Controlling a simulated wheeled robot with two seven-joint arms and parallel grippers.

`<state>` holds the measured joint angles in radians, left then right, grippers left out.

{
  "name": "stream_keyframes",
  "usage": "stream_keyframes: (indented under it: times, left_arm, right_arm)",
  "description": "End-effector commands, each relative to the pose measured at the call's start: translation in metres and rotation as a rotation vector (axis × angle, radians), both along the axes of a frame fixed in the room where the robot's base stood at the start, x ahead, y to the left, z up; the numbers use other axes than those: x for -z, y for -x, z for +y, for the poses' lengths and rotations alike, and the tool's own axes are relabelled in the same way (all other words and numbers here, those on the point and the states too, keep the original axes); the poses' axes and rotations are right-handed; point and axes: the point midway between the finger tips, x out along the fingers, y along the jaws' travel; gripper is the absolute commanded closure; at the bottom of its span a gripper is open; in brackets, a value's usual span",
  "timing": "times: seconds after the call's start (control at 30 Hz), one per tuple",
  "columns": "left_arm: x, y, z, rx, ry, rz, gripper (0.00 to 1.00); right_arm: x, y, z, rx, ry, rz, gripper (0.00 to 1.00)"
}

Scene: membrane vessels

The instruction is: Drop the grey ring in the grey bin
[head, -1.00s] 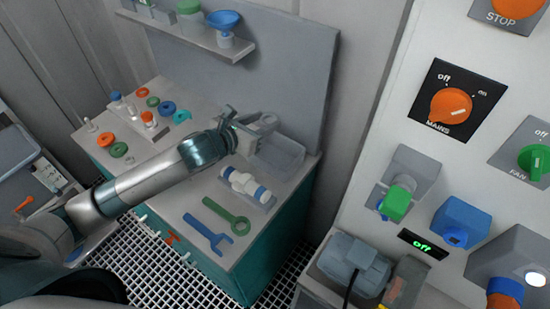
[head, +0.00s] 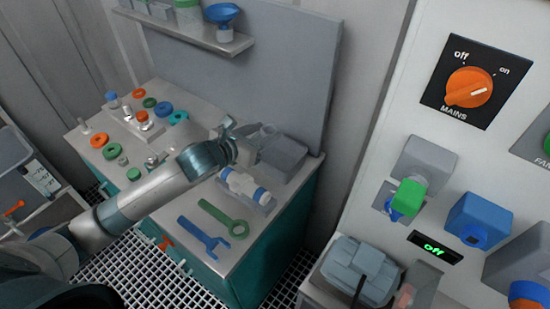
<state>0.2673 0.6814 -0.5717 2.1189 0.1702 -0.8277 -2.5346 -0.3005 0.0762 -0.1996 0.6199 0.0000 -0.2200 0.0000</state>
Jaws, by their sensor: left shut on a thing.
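The grey bin (head: 294,157) is an open-topped box at the right back corner of the bench, beside the grey back panel. My left gripper (head: 254,136) reaches over the bench from the left. It is shut on a small grey thing at the bin's near left rim, seemingly the grey ring (head: 269,131). The gripper hides part of the bin, and the ring's shape is hard to make out. Whether the ring is directly above the bin's opening I cannot tell. My right gripper is not in view.
A white and blue cylinder (head: 243,184) lies in front of the bin. A green wrench (head: 223,220) and a blue wrench (head: 203,236) lie nearer. Coloured rings and pegs fill the bench's left end. A shelf (head: 190,33) hangs above. A control panel (head: 424,125) stands right.

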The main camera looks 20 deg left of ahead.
Motion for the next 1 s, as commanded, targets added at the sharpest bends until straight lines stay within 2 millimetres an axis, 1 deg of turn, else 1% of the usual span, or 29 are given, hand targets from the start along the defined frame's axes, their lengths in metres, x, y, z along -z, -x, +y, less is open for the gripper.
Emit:
stream_keyframes:
  times: [0.03, 0.07, 0.1, 0.47, 0.63, 0.77, 1.0]
  left_arm:
    - [0.0, 0.0, 0.0, 0.0, 0.0, 0.0, 0.54]
    - [0.0, 0.0, 0.0, 0.0, 0.0, 0.0, 0.47]
    - [0.0, 0.0, 0.0, 0.0, 0.0, 0.0, 0.37]
    - [0.0, 0.001, 0.001, 0.0, -0.001, 0.0, 0.37]
    - [-0.002, 0.007, 0.004, 0.0, -0.003, -0.001, 0.37]
    - [-0.007, 0.019, 0.008, 0.001, -0.005, -0.001, 0.37]
    - [-0.021, 0.053, 0.02, 0.002, -0.004, -0.002, 0.37]
  right_arm:
    - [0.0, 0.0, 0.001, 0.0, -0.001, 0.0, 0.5]
    - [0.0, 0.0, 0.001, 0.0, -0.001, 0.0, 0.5]
    - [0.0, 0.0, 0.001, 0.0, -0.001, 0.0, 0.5]
    - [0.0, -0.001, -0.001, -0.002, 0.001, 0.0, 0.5]
    - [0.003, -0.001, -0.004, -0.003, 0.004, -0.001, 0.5]
    - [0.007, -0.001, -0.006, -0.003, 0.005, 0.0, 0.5]
    - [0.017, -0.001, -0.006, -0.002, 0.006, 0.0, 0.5]
